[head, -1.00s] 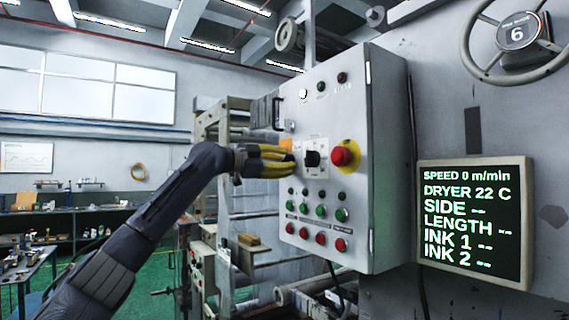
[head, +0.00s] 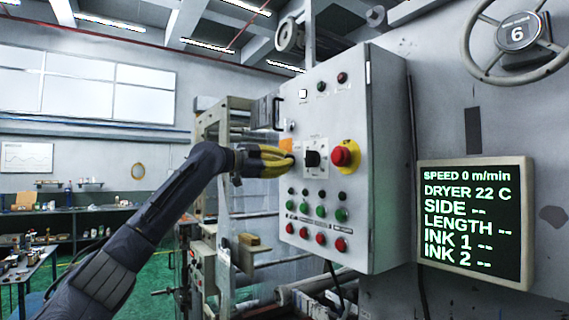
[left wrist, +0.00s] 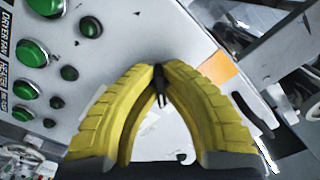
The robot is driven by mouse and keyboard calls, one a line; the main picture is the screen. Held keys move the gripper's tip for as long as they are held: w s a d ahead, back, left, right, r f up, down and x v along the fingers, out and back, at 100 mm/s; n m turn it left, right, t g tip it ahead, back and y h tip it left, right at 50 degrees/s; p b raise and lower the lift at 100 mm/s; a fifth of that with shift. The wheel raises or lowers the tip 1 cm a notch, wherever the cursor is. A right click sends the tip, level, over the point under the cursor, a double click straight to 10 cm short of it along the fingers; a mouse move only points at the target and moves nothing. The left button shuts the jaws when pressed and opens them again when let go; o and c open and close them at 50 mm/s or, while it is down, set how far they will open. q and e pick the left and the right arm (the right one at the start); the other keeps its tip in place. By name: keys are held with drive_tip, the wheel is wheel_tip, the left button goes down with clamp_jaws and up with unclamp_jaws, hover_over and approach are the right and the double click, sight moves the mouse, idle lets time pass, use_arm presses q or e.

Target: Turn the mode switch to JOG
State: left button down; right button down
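The mode switch (head: 312,158) is a black knob on a pale plate in the middle of the grey control box's face, in the head view. Its marks are too small to read, so I cannot tell which position it points to. My left gripper (head: 291,161) has yellow fingers and is just left of the switch. My right gripper is in neither view.
A red emergency button (head: 345,154) on a yellow base sits right of the switch. Green buttons (head: 320,211) and red buttons (head: 320,239) line the lower panel. An orange sticker (head: 286,145) is above my fingers. A display (head: 474,222) hangs to the right.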

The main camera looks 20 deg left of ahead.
use_arm(q)
drive_tip(key=n, duration=0.4)
drive_tip(key=shift+d, duration=0.1)
drive_tip(key=shift+s+n, duration=0.1)
drive_tip(key=shift+n, duration=2.1)
drive_tip(key=c, duration=1.5)
unclamp_jaws()
drive_tip(key=v, duration=1.2)
